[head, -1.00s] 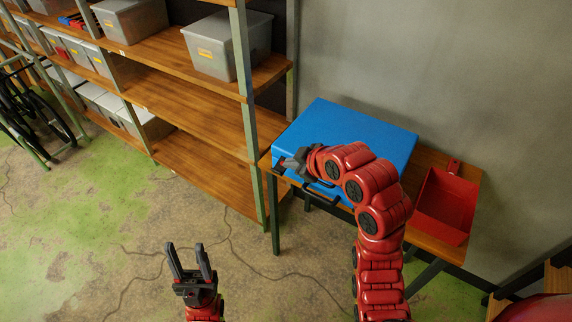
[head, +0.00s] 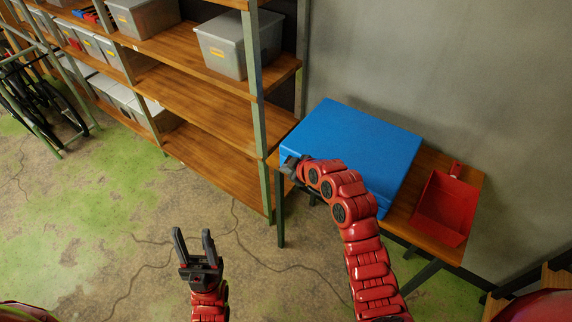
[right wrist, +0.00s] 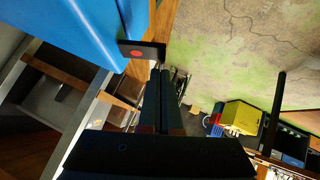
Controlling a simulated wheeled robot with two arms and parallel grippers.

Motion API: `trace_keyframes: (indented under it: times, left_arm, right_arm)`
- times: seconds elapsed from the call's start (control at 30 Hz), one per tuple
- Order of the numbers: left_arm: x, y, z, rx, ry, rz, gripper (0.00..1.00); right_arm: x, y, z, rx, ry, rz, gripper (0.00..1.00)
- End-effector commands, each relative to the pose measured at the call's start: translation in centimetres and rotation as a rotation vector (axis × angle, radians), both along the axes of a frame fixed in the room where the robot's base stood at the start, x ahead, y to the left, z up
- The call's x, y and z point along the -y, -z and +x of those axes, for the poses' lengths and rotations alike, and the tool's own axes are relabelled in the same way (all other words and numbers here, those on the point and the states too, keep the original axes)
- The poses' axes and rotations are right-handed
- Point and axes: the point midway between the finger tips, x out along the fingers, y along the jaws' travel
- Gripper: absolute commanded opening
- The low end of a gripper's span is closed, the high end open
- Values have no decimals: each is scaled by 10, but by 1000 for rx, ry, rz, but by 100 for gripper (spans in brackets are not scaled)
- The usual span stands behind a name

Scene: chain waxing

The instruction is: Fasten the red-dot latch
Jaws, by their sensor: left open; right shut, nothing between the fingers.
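The blue case (head: 350,145) lies closed-looking on a wooden table against the wall. In the right wrist view, its blue side (right wrist: 95,25) is at the upper left. The red-dot latch (right wrist: 152,53), a small black plate with a red dot, sticks out from the case's edge there. My right gripper (head: 288,165) is at the case's front left corner. In the wrist view its shut, empty fingertips (right wrist: 172,75) are just below the latch's right end; I cannot tell whether they touch it. My left gripper (head: 194,236) is open and empty above the floor, away from the case.
A red open bin (head: 445,208) sits on the table (head: 402,218) right of the case. A wooden shelf unit (head: 215,165) with grey bins (head: 238,45) stands close on the left of the table. The floor in front is clear. My right arm covers part of the case's front.

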Motion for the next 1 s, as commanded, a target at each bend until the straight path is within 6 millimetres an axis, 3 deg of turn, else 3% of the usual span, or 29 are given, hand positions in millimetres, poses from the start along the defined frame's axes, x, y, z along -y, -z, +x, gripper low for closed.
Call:
trace_keyframes:
  times: [0.27, 0.77, 1.0]
  left_arm:
    - [0, 1, 0, 0, 0, 0, 50]
    - [0, 24, 0, 0, 0, 0, 50]
    - [0, 49, 0, 0, 0, 0, 50]
  right_arm:
    - [0, 0, 0, 2, 0, 0, 0]
    - [-2, 8, -2, 67, 0, -47, 0]
    - [-3, 17, -3, 134, -2, -94, 0]
